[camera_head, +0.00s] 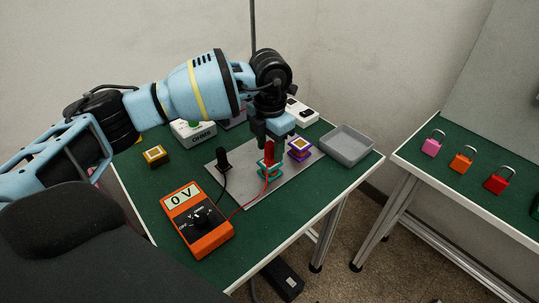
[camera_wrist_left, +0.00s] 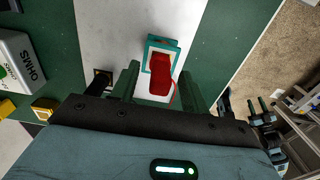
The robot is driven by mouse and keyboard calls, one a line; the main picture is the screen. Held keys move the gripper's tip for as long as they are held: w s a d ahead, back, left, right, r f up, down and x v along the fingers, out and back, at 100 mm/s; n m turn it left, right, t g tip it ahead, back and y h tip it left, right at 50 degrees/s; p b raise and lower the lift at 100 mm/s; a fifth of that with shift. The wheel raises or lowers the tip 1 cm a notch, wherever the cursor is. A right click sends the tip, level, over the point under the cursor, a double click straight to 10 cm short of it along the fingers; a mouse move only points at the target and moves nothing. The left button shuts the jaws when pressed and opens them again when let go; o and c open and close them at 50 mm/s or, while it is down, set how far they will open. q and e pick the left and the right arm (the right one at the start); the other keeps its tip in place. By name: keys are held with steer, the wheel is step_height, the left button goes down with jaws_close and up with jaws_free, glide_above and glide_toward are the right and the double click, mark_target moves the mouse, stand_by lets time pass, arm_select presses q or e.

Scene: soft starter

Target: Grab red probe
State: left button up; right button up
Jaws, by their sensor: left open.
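The red probe (camera_head: 269,152) stands upright on the grey plate, at a teal-framed block (camera_head: 270,173), with a red wire running to the orange multimeter (camera_head: 197,220). In the left wrist view the red probe (camera_wrist_left: 160,75) lies between the two fingers, in front of the teal block (camera_wrist_left: 163,46). My left gripper (camera_head: 271,140) points down right at the probe's top. It is open, with a finger on each side of the probe in the wrist view (camera_wrist_left: 158,82). Whether the fingers touch it cannot be seen.
A black probe (camera_head: 223,160) stands on the grey plate (camera_head: 245,190) to the left. A purple block (camera_head: 299,149) is close on the right. A grey tray (camera_head: 347,146), an OHMS box (camera_head: 195,133) and a yellow block (camera_head: 155,155) are nearby. Padlocks (camera_head: 462,160) sit on another table.

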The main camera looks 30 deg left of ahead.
arm_select(q)
steer(key=shift+f, duration=0.55)
arm_select(e)
steer(key=shift+w, duration=0.1)
arm_select(q)
jaws_close()
arm_select(e)
steer(key=shift+s, duration=0.45)
arm_select(q)
steer(key=shift+r, duration=0.2)
arm_select(e)
steer(key=shift+f, duration=0.1)
arm_select(q)
steer(key=shift+r, duration=0.25)
steer(key=r, duration=0.2)
steer(key=shift+d+r, duration=0.2)
steer(key=shift+r, duration=0.2)
steer(key=s+d, duration=0.3)
steer(key=d, duration=0.4)
steer(key=s+d+r+b, duration=0.1)
steer(key=s+d, duration=0.2)
steer(key=d, duration=0.4)
steer(key=shift+d+r, duration=0.2)
arm_select(e)
steer(key=shift+s+f, duration=0.25)
steer(key=shift+f, duration=0.45)
